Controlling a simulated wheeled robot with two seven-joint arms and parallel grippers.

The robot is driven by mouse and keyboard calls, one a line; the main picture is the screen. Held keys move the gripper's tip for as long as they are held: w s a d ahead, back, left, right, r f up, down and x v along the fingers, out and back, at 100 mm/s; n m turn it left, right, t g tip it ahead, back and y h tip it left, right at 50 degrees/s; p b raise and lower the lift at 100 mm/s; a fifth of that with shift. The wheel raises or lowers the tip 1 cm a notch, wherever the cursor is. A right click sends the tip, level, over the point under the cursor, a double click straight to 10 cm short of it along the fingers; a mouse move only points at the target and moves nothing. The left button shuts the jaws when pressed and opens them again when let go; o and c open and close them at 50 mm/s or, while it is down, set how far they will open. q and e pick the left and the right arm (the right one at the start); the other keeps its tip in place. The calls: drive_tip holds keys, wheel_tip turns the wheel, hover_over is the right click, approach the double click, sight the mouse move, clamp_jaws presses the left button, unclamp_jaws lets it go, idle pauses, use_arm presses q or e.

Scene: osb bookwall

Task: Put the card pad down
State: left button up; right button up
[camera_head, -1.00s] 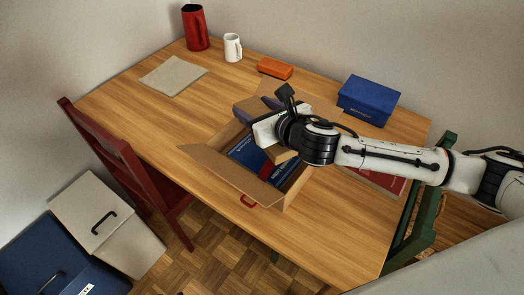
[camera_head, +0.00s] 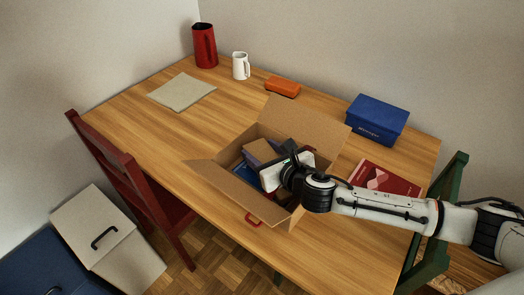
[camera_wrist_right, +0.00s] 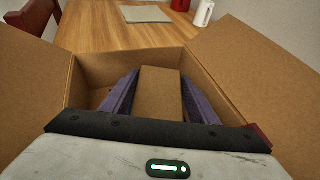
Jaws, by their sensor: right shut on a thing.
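The card pad (camera_wrist_right: 160,95) is a plain brown block. In the wrist view it sits between the two purple fingers of my right gripper (camera_wrist_right: 160,84), which is shut on it. In the head view my right gripper (camera_head: 270,153) reaches down into an open cardboard box (camera_head: 234,204) on the table, with the pad at the box's opening. Whether the pad touches the box floor or its contents is hidden. My left gripper is not in view.
Inside the box lies a blue item (camera_head: 246,180), partly hidden. The box flaps stand open. On the wooden table (camera_head: 150,135) are a red book (camera_head: 385,178), a blue box (camera_head: 377,120), an orange box (camera_head: 283,87), a white mug (camera_head: 240,66), a red jug (camera_head: 205,46) and a grey-green sheet (camera_head: 182,92).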

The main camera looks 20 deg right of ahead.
drive_tip(key=shift+f, duration=0.35)
drive_tip(key=o, duration=1)
drive_tip(key=shift+o, duration=0.2)
drive_tip(key=shift+s+r, duration=0.1)
drive_tip(key=shift+r, duration=0.5)
drive_tip(key=p+v, duration=0.1)
drive_tip(key=v, duration=1)
drive_tip(key=shift+s+d+r, duration=0.1)
drive_tip(key=shift+s, duration=0.3)
